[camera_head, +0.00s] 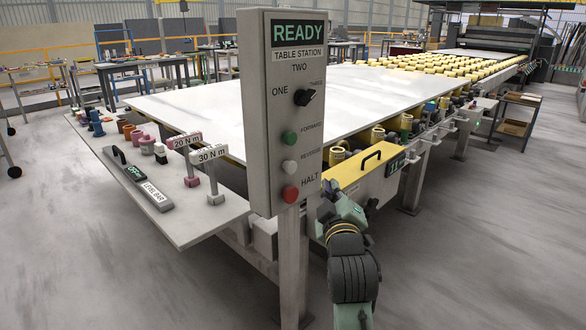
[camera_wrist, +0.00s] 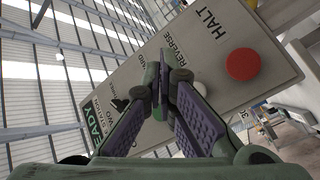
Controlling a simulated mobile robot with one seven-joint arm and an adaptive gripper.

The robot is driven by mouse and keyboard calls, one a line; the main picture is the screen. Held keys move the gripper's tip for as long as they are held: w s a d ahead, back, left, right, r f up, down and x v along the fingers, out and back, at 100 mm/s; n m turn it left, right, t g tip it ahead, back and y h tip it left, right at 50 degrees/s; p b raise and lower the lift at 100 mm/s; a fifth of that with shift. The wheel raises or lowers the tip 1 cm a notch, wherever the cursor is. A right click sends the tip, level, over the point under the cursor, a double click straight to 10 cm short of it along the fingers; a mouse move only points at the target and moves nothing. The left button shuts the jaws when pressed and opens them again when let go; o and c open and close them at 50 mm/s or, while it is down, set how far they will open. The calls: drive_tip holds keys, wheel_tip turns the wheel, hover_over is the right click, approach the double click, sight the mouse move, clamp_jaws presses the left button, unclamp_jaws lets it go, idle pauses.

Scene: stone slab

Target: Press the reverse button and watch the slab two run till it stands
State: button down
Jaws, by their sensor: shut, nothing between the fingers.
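The control box (camera_head: 258,165) stands on a post, its display (camera_head: 297,33) reading READY. Below are a black selector knob (camera_head: 305,97), a green FORWARD button (camera_head: 290,138), a white REVERSE button (camera_head: 290,167) and a red HALT button (camera_head: 290,194). My gripper (camera_head: 326,206) is shut and empty, by the box's lower right side. In the wrist view its closed fingertips (camera_wrist: 168,76) appear in front of the box face, partly covering the REVERSE button (camera_wrist: 200,88); contact cannot be told. HALT (camera_wrist: 242,64) is clear. The large pale slab (camera_head: 220,100) lies flat on the roller table.
A side shelf (camera_head: 215,232) at left carries a level bar (camera_head: 139,180), torque tools labelled 20 N m and 30 N m, and small fittings. A yellow unit with a black handle (camera_head: 371,160) sits right of the box. Yellow rollers (camera_head: 465,68) continue behind. The right floor is open.

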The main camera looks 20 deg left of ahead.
sight(289, 166)
drive_tip(key=w+a, duration=0.2)
drive_tip(key=a, duration=0.5)
drive_tip(key=shift+w+a+p, duration=0.2)
drive_tip(key=shift+w+p, duration=0.1)
drive_tip(key=shift+p, duration=0.1)
idle(1.1)
drive_tip(key=shift+w+a, duration=0.15)
drive_tip(key=shift+a, duration=0.2)
